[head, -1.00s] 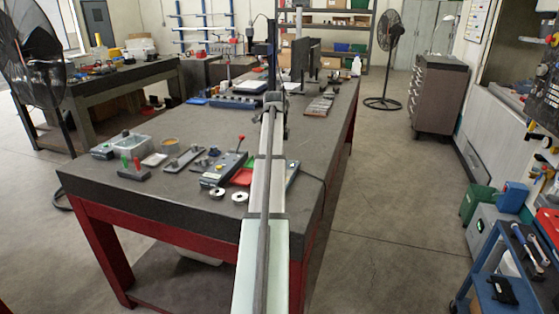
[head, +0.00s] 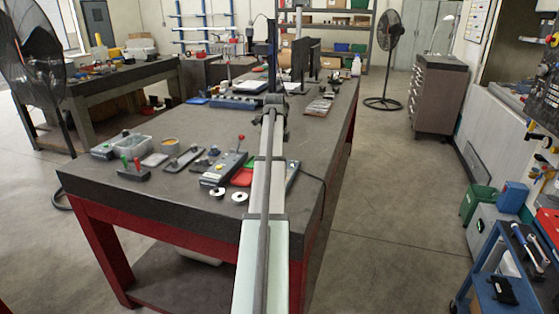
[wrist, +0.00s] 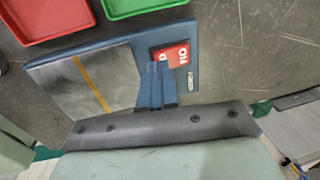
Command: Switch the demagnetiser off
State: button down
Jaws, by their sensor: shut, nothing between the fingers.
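The demagnetiser (wrist: 112,78) is a blue box with a grey top plate crossed by a yellow stripe, seen in the wrist view. Its red switch (wrist: 181,52) carries white lettering that reads ON upside down. A small label sits beside the switch. My gripper (wrist: 158,66) is shut and empty, its blue fingertips at the near edge of the switch and covering part of it. I cannot tell whether they touch it. In the head view my arm hides the gripper and most of the demagnetiser; only a blue edge (head: 293,172) shows right of the arm.
A red tray (wrist: 45,18) and a green tray (wrist: 145,6) lie beside the demagnetiser. In the head view, a grey box with a red-knobbed lever (head: 226,168) and small parts stand to the left on the dark bench (head: 170,207). The bench right of the demagnetiser is mostly bare.

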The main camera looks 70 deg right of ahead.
jog(key=shift+f, duration=0.7)
dwell(0.5)
jog(key=shift+r, duration=0.15)
notch_tip(320, 180, up, 7)
dwell(0.9)
dwell(0.4)
